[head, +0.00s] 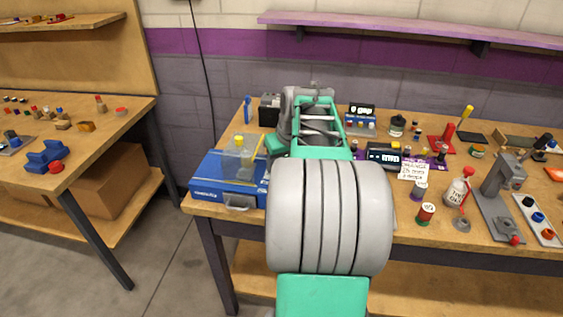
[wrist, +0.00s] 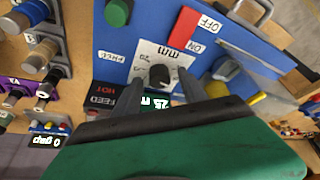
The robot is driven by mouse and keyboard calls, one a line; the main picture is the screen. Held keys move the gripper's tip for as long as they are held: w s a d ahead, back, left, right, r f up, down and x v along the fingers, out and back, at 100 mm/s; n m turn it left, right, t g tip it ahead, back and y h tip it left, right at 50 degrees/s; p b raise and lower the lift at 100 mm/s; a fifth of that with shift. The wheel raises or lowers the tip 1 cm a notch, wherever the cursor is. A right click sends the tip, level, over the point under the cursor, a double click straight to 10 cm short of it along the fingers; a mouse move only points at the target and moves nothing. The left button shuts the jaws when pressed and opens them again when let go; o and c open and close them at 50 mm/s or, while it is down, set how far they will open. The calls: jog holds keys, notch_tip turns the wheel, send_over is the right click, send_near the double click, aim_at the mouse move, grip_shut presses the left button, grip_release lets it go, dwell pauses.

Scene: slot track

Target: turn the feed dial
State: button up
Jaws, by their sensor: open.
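In the wrist view a small black knob (wrist: 160,75) sits on a white card marked "mm" (wrist: 181,60) on a blue panel (wrist: 145,30).
The panel also carries a green knob (wrist: 118,12), a red ON/OFF switch (wrist: 184,28) and a grey knob (wrist: 226,69). In the head view a blue box (head: 222,190) stands left of my arm. Bottles (head: 457,188) and a grey press (head: 497,190) stand to the right.

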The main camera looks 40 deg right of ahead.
jog(key=d+v, duration=0.1)
jog(key=v, duration=0.6)
jog(key=shift+a+r, duration=0.45)
jog(key=shift+a, duration=0.1)
jog(key=shift+s, duration=0.15)
